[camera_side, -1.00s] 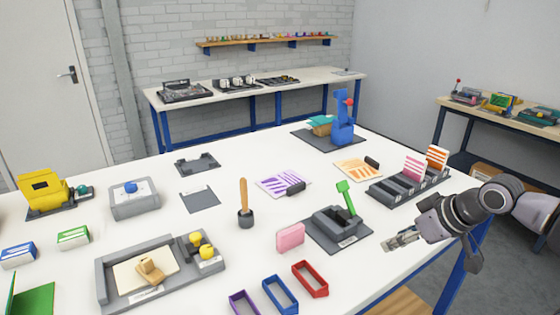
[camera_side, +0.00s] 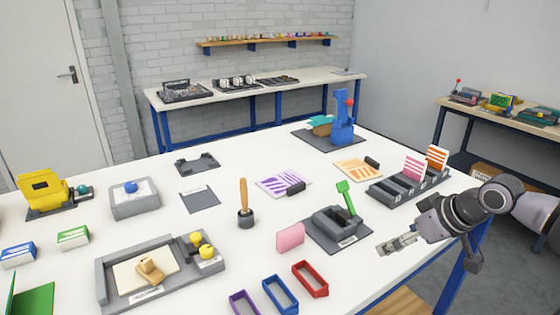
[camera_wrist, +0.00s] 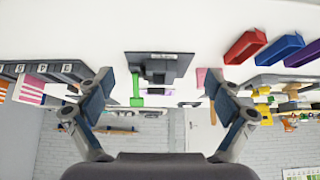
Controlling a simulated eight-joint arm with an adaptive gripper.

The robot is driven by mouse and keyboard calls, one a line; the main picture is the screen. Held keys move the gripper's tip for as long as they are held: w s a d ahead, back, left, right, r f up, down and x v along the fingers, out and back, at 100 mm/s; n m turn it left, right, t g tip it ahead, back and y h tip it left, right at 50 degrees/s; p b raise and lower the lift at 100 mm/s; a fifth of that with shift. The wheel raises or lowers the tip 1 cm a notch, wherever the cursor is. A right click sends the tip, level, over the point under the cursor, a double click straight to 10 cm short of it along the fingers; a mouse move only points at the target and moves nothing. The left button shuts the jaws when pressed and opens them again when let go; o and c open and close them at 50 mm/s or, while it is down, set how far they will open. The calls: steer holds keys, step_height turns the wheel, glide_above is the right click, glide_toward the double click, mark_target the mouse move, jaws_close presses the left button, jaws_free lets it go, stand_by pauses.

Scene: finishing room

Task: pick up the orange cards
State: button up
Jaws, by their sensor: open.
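A white card with orange stripes (camera_side: 437,157) stands upright in the right end of a grey slotted rack (camera_side: 392,193); I cannot tell whether several cards are stacked there. In the wrist view, orange (camera_wrist: 4,87) shows at the far left edge, by the rack (camera_wrist: 62,76). A flat orange-striped sheet (camera_side: 354,170) lies on the table left of the rack, beside a dark block. My gripper (camera_side: 398,243) is open and empty, low over the table's right front, in front of the rack and apart from it. Its spread fingers (camera_wrist: 158,88) also show in the wrist view.
Pink-striped cards (camera_side: 414,167) stand just left of the orange ones in the rack. A grey device with a green lever (camera_side: 345,195) stands left of my gripper.

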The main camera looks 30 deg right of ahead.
steer(key=shift+r, duration=0.1)
steer(key=w+d+r+m+g+h, duration=0.2)
steer(key=w+d+r+m, duration=0.3)
steer(key=w+d+r, duration=0.4)
steer(key=m+g+h, duration=0.2)
steer(key=m+g, duration=0.3)
steer(key=m, duration=0.8)
glide_above(438, 149)
steer(key=a, duration=0.3)
step_height(438, 149, down, 4)
steer(key=x, duration=0.4)
steer(key=shift+d+f, duration=0.15)
steer(key=shift+d, duration=0.05)
steer(key=shift+x, duration=3.2)
steer(key=shift+a, duration=0.1)
steer(key=shift+c, duration=0.3)
